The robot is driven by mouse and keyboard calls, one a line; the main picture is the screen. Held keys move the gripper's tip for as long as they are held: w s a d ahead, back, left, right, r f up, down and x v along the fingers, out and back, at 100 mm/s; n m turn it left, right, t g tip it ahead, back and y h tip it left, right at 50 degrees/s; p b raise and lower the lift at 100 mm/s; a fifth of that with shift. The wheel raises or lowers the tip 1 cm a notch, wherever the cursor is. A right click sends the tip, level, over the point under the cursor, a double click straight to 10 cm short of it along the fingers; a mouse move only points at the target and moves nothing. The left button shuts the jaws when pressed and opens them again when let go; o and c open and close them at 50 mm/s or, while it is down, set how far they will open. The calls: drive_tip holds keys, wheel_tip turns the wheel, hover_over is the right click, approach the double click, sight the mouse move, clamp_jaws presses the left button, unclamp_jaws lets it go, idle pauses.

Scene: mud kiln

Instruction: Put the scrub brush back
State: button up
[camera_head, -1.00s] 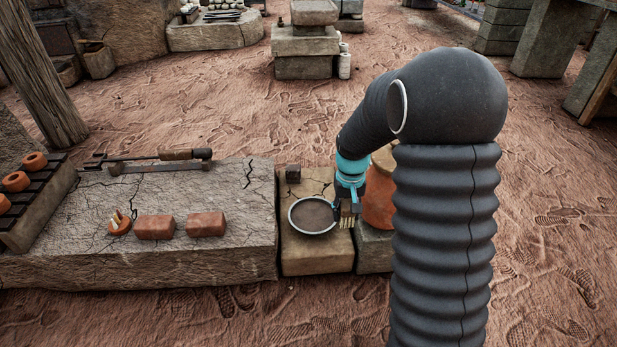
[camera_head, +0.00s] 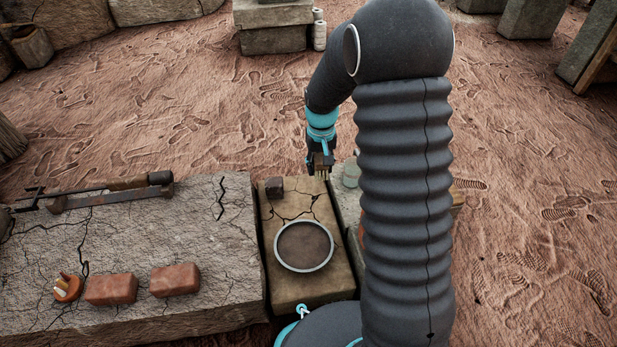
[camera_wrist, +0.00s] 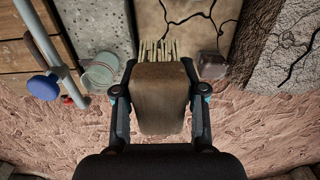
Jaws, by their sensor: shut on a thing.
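The scrub brush (camera_wrist: 160,98) has a brown wooden block and pale bristles. In the wrist view it sits between the two fingers of my gripper (camera_wrist: 160,95), which is shut on it, with the bristles pointing toward the stone blocks. In the head view the brush (camera_head: 321,160) hangs below my gripper (camera_head: 319,158), over the back edge of the cracked stone block (camera_head: 285,292). It appears raised clear of the block. A round dark dish with a pale rim (camera_head: 304,246) lies on that block.
A small dark cube (camera_head: 274,187) sits at the block's back left corner. A glass jar (camera_wrist: 101,72) stands on the grey slab to the right in the head view. Two bricks (camera_head: 110,289) and a long metal tool (camera_head: 100,192) lie on the left slab.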

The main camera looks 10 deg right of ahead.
drive_tip(key=w+f+p, duration=0.4)
drive_tip(key=w+p, duration=0.2)
drive_tip(key=w, duration=0.2)
drive_tip(key=p, duration=0.4)
hover_over(311, 188)
wheel_tip(311, 188, down, 6)
drive_tip(key=r, duration=0.1)
wheel_tip(311, 188, down, 11)
drive_tip(key=shift+a+f, duration=0.1)
drive_tip(key=shift+f, duration=0.1)
drive_tip(key=o, duration=1.1)
